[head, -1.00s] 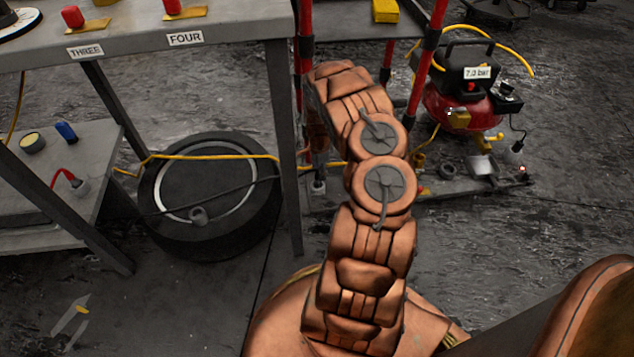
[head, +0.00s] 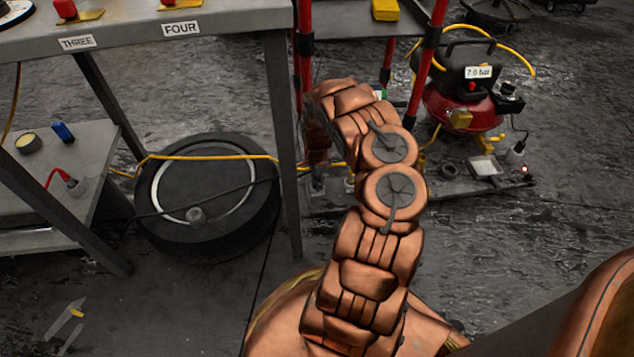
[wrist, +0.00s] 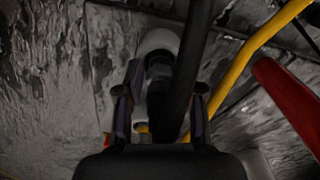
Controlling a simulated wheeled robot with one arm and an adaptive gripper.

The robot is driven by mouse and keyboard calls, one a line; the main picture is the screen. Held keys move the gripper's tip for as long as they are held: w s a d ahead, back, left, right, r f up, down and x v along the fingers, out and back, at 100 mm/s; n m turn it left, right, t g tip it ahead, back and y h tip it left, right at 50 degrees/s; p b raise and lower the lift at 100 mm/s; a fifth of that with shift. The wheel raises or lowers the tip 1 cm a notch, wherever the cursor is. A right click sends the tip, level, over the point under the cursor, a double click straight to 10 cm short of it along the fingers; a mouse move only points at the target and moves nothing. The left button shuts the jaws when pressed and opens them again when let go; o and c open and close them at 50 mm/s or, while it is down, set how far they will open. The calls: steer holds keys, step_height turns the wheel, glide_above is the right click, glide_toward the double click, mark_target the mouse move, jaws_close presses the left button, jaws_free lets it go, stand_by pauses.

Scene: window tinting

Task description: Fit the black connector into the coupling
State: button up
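In the wrist view my gripper (wrist: 163,100) points down, its two fingers on either side of a dark cylindrical piece that looks like the black connector (wrist: 157,88). The fingers appear closed on it. A thick black cable (wrist: 193,50) runs up from between the fingers and covers part of the grip. A pale grey rounded piece (wrist: 159,42), possibly the coupling, lies just beyond the connector's end. Whether the two are joined or only lined up cannot be told. In the head view my arm hides the gripper and the connector.
A yellow hose (wrist: 240,72) and a red post (wrist: 285,100) stand close on the right in the wrist view. In the head view, a red compressor (head: 462,110) stands right, a tyre (head: 210,235) lies left, and a grey table (head: 225,18) is above it.

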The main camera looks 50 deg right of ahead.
jaws_close()
step_height(320, 180, up, 10)
steer(key=p, duration=0.3)
steer(key=shift+p, duration=0.3)
